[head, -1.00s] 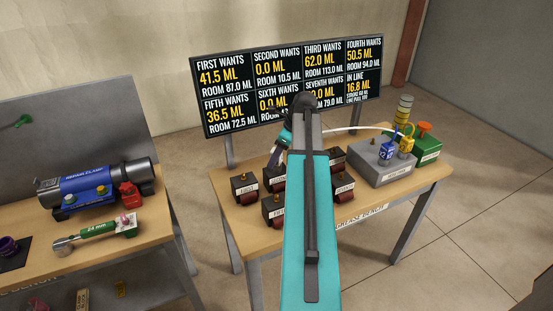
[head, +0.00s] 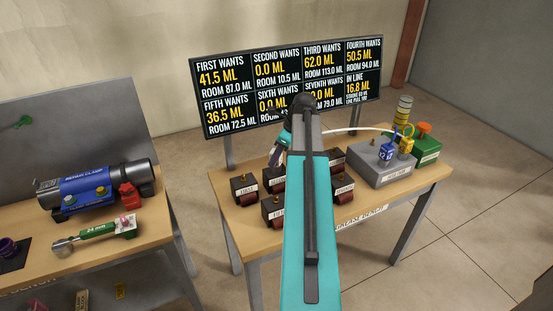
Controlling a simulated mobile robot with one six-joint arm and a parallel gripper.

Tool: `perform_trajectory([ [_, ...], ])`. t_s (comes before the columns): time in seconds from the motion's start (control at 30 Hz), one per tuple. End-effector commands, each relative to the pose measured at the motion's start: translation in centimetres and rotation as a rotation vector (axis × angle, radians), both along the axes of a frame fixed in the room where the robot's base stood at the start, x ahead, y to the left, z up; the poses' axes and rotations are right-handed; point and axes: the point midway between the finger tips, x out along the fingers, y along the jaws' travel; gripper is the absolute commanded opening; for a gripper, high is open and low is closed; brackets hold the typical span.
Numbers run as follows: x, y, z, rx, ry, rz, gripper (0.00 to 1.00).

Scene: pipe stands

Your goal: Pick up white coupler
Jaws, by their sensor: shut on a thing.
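My gripper (head: 277,154) is over the back left part of the right-hand bench, above the dark labelled blocks. My own teal arm hides much of it. It is shut on the white coupler, which is mostly hidden at this angle. A thin white hose (head: 350,131) runs from behind my arm near the gripper to the grey box on the right of the bench.
A display board (head: 220,90) rises behind. A second bench (head: 150,235) stands left.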

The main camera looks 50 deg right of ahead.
Motion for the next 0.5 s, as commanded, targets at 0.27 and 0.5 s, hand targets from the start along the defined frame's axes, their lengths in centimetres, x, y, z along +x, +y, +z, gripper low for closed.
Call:
perform_trajectory([
  [0.27, 0.1, 0.0, 0.7, -0.001, -0.001, 0.001, 0.04],
  [0.5, 0.1, 0.0, 2.3, -0.001, -0.002, 0.001, 0.04],
])
